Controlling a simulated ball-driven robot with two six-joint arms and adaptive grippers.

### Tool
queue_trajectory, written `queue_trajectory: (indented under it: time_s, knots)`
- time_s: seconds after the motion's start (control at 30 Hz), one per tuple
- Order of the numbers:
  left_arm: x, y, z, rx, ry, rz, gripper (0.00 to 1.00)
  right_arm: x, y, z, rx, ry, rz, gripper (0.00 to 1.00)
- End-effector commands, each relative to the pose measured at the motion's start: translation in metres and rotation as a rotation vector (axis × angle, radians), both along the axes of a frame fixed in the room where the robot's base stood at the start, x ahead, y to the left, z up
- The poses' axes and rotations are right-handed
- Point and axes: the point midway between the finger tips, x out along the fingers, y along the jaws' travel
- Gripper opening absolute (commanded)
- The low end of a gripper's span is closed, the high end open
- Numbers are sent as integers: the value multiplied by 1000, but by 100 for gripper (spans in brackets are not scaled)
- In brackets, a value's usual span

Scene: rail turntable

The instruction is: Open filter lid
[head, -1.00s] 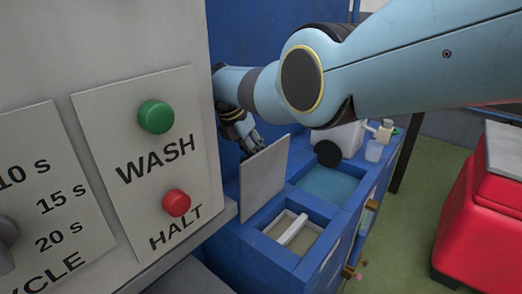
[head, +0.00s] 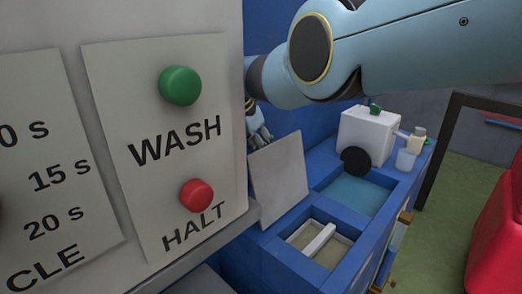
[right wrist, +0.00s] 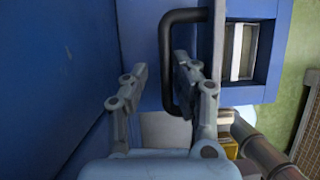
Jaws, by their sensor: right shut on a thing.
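The filter lid (head: 280,175) is a flat grey panel standing raised, leaning back, at the left edge of the filter opening (head: 320,243). A pale bar lies across that opening. In the right wrist view the lid shows edge-on (right wrist: 218,45), with its black handle (right wrist: 168,50) on the near face. My right gripper (head: 258,132) is behind the lid in the head view, partly hidden by it and the panel. My left gripper is out of view.
The control panel (head: 135,140) with green WASH and red HALT buttons stands close at the left. Behind the opening are a blue-water basin (head: 352,194), a white box (head: 368,135) and small bottles (head: 411,145). A red object (head: 498,225) stands right, over green floor.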

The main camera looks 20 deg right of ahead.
Motion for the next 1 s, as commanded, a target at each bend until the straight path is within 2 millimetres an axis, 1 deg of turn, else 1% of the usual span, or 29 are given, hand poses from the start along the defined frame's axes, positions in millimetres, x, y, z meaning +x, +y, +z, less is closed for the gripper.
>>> queue_trajectory:
  time_s: [0.03, 0.13, 0.17, 0.2, 0.23, 0.47, 0.57, 0.73, 0.87, 0.9, 1.0]
  knots:
    - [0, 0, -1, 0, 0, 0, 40, -5, 6, -14, 14, 12, 15, 0]
    - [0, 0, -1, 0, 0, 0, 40, -5, 6, -14, 14, 12, 15, 0]
    - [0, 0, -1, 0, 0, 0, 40, -5, 6, -14, 14, 12, 16, 28]
    - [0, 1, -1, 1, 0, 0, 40, -5, 6, -14, 14, 12, 15, 34]
    - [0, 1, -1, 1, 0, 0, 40, -5, 6, -14, 12, 12, 15, 36]
    - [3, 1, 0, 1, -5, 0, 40, -4, 4, -10, 9, 7, 10, 36]
    - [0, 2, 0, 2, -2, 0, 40, -3, 3, -8, 8, 6, 8, 36]
    - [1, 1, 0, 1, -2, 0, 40, -1, 3, 2, 6, 2, 9, 36]
    - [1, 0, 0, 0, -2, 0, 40, -2, 3, 16, 8, 3, 8, 36]
    - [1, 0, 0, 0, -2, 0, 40, -1, 3, 27, 8, 0, 8, 36]
    - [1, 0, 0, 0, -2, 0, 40, -1, 4, 49, 9, 2, 9, 36]
